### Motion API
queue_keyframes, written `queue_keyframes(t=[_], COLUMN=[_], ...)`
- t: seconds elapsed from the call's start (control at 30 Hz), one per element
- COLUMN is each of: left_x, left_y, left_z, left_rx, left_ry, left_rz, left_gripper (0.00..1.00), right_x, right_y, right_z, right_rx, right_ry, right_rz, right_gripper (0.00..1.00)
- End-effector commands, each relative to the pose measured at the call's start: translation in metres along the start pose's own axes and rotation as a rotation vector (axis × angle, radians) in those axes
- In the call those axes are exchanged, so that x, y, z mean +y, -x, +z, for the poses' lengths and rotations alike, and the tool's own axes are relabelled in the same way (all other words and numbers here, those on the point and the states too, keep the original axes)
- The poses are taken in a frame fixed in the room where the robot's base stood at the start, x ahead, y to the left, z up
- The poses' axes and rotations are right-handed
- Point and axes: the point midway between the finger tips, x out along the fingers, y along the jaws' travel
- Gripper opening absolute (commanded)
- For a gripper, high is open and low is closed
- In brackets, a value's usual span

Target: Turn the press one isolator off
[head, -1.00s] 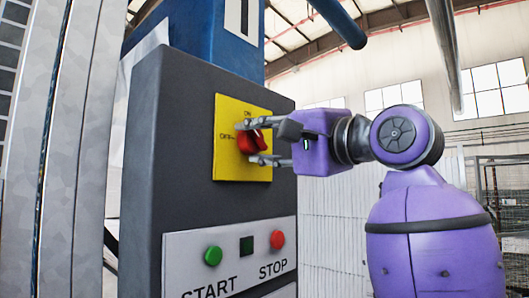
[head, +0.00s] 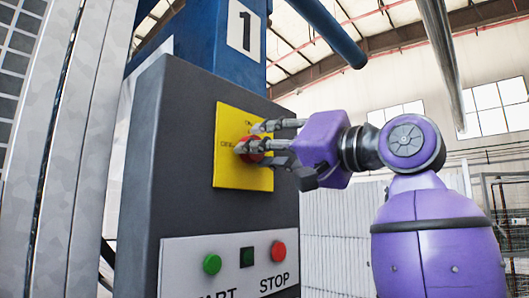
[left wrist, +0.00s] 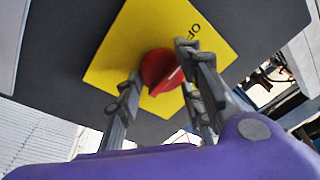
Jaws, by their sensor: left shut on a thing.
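The press one isolator is a red rotary knob (head: 250,156) on a yellow plate (head: 230,176) with ON and OFF lettering, set high on a dark grey cabinet. My left gripper (head: 252,138) is shut on the knob, its fingers tilted and covering much of it in the head view. In the left wrist view the knob (left wrist: 160,72) sits between the fingers. Its white mark points to the upper right, roughly towards the side with the OFF lettering; the exact setting is unclear. My right gripper is out of view.
Below the plate, the cabinet (head: 140,200) carries a green START button (head: 212,264), a dark square (head: 247,252) and a red STOP button (head: 278,251). A blue column with a number 1 sign (head: 244,30) rises above. A pale metal post stands left.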

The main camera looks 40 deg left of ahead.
Motion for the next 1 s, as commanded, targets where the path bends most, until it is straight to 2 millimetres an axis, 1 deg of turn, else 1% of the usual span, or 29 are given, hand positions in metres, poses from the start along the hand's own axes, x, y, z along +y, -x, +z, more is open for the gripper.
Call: queue_keyframes(t=[0.03, 0.53, 0.57, 0.63, 0.67, 0.87, 1.0], left_x=[0.0048, 0.0044, 0.0044, 0.0041, 0.0039, 0.0019, 0.0013], left_y=[-0.0003, -0.0003, -0.0003, -0.0003, -0.0003, -0.0002, 0.0023], left_z=[0.0022, 0.0016, 0.0016, 0.0016, 0.0016, 0.0007, 0.0002], left_rx=[-0.007, -0.008, -0.008, -0.008, -0.008, -0.005, -0.004], left_ry=[0.003, 0.020, 0.020, 0.020, 0.020, 0.021, 0.021], left_rz=[0.007, 0.007, 0.007, 0.006, 0.006, 0.002, 0.002], left_gripper=[0.09, 0.09, 0.39, 0.48, 0.50, 0.50, 0.50], right_x=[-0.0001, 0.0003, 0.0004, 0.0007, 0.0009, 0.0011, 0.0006], right_y=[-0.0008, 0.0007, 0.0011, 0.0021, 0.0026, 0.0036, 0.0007], right_z=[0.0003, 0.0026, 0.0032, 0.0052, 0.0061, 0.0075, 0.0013], right_rx=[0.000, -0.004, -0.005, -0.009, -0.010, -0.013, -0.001], right_ry=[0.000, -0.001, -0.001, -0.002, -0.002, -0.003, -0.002], right_rz=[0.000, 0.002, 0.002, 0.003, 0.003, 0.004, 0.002], right_gripper=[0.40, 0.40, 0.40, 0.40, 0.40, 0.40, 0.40])
